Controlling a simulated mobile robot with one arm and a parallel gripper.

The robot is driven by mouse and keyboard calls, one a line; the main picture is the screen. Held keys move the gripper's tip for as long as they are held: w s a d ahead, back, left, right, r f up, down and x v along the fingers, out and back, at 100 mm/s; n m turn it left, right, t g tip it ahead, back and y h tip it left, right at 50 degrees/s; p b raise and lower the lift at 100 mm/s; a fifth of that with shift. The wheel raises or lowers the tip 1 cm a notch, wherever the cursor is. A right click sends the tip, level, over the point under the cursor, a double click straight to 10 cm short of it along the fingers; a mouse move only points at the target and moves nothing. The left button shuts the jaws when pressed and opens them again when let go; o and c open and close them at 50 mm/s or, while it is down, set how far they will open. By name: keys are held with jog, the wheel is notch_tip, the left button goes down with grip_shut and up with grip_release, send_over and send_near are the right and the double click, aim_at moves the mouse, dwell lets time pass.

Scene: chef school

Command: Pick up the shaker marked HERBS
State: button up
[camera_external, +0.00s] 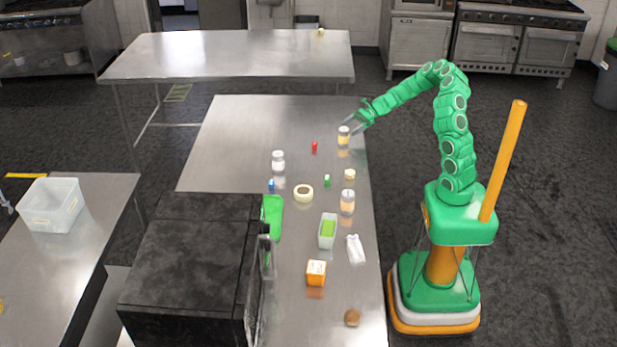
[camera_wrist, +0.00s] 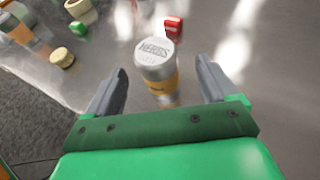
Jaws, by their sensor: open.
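The shaker marked HERBS (camera_wrist: 157,69) stands upright on the steel table, with a silver lid lettered HERBS and an orange label. In the outside view the shaker at my gripper (camera_external: 343,136) is near the table's right edge. My gripper (camera_wrist: 167,84) is open in the wrist view. The shaker stands between its two grey fingers, with a gap visible on each side. In the outside view my gripper (camera_external: 350,122) reaches in beside it from the right.
A red object (camera_external: 315,147) is close to the shaker. A second orange-labelled shaker (camera_external: 348,201), a white-lidded jar (camera_external: 278,160), a tape roll (camera_external: 304,193) and a small cream disc (camera_external: 350,174) stand nearer the camera. The table's far left part is clear.

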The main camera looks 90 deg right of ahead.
send_over(336, 149)
jog(key=d, duration=0.1)
jog(key=shift+s+d+f, duration=0.1)
jog(key=shift+s+f, duration=0.05)
jog(key=shift+f, duration=1.25)
jog(key=c, duration=1.2)
